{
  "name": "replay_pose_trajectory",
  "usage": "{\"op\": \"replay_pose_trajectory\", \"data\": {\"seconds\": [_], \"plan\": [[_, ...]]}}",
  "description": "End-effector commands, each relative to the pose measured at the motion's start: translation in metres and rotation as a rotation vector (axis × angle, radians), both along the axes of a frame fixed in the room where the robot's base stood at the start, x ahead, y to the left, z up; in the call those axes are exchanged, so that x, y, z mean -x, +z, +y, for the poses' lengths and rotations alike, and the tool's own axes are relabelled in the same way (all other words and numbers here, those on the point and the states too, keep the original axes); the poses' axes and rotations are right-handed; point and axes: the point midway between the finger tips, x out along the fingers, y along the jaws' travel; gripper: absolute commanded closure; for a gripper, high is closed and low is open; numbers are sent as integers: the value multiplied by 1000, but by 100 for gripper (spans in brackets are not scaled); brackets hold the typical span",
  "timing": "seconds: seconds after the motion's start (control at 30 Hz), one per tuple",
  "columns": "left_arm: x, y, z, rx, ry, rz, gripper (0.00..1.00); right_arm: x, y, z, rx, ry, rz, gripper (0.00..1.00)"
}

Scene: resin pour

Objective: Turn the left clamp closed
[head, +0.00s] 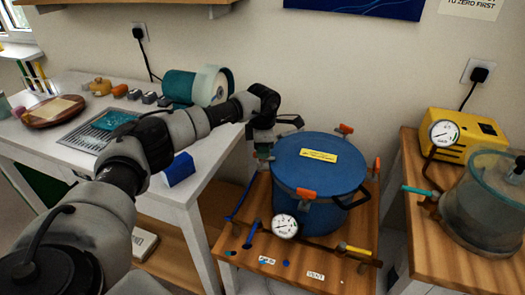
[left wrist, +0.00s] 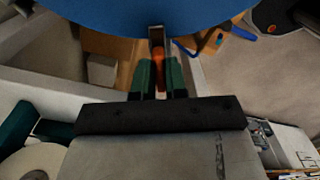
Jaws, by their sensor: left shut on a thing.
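A blue pressure pot (head: 318,165) with a yellow label on its lid stands on a small wooden table. My left gripper (head: 263,152) is at the left side of its lid rim. In the left wrist view the green fingers of the left gripper (left wrist: 159,78) are shut on the orange handle of the left clamp (left wrist: 158,60), just beside the blue lid (left wrist: 130,14). In the head view the gripper hides this clamp. Other orange clamps show at the front (head: 306,194), back (head: 345,129) and right of the rim. My right gripper is not in view.
A pressure gauge (head: 285,226) and a pipe with blue and yellow valve handles sit in front of the pot. A yellow pump (head: 463,138) and a clear chamber (head: 490,205) stand on the right table. A white workbench (head: 215,160) is at the left, under my left arm.

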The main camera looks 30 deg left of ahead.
Motion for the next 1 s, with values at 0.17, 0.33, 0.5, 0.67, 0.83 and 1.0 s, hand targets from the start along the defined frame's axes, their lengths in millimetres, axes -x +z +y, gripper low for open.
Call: {"op": "replay_pose_trajectory", "data": {"seconds": [0.17,0.33,0.5,0.67,0.83,1.0], "plan": [[-1,2,1,0,-36,-4,100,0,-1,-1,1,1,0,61],[-1,2,1,-1,-49,-4,100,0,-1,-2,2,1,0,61],[-1,2,1,-1,-50,-4,100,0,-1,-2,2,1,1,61],[-1,2,0,0,-50,-5,84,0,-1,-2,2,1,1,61],[0,1,0,0,-49,-4,62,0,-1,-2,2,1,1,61],[0,1,0,0,-48,-2,62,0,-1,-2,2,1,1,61]]}}
